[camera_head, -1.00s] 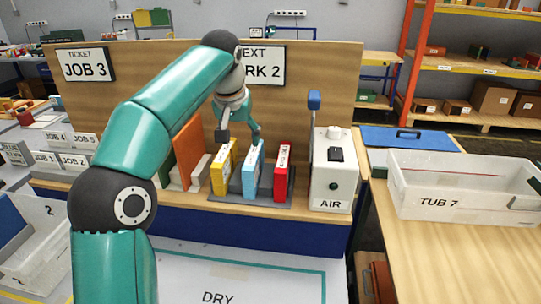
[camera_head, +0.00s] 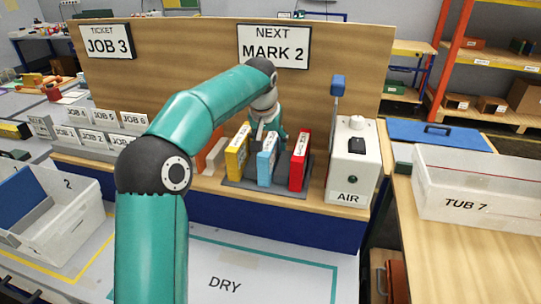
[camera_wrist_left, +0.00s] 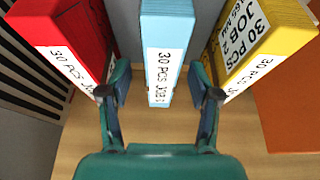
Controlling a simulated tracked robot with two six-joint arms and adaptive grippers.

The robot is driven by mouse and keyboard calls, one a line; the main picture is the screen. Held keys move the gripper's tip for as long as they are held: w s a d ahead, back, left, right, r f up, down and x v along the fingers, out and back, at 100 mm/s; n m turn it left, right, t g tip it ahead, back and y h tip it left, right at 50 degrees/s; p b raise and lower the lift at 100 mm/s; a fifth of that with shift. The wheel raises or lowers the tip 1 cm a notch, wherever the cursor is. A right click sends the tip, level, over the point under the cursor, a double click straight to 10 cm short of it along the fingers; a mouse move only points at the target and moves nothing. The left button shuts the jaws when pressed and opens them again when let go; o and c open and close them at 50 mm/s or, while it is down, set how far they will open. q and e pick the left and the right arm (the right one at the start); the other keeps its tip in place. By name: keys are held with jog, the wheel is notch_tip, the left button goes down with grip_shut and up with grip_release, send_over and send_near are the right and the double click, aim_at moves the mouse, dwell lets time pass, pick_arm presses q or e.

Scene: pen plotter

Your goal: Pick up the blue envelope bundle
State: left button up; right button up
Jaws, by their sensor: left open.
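The blue envelope bundle (camera_head: 266,166) stands upright in a grey rack between a yellow bundle (camera_head: 236,156) and a red bundle (camera_head: 299,162). My left gripper (camera_head: 267,131) is at the far side of the blue bundle, near its top. In the left wrist view, the open fingers (camera_wrist_left: 160,88) lie on either side of the blue bundle's labelled edge (camera_wrist_left: 166,60), with gaps to it. The red bundle (camera_wrist_left: 62,32) is just outside the left finger and the yellow bundle (camera_wrist_left: 262,38) just outside the right one. My right gripper is not in view.
A white AIR box (camera_head: 350,172) with a blue-topped lever stands right of the rack. A wooden board (camera_head: 330,45) rises behind it. White TUB 7 (camera_head: 470,190) is at the right. A DRY area (camera_head: 225,270) in front is clear.

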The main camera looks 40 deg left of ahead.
pick_arm(q)
jog(key=shift+x, duration=2.65)
jog(key=shift+s, duration=0.1)
jog(key=shift+c, duration=0.3)
grip_shut()
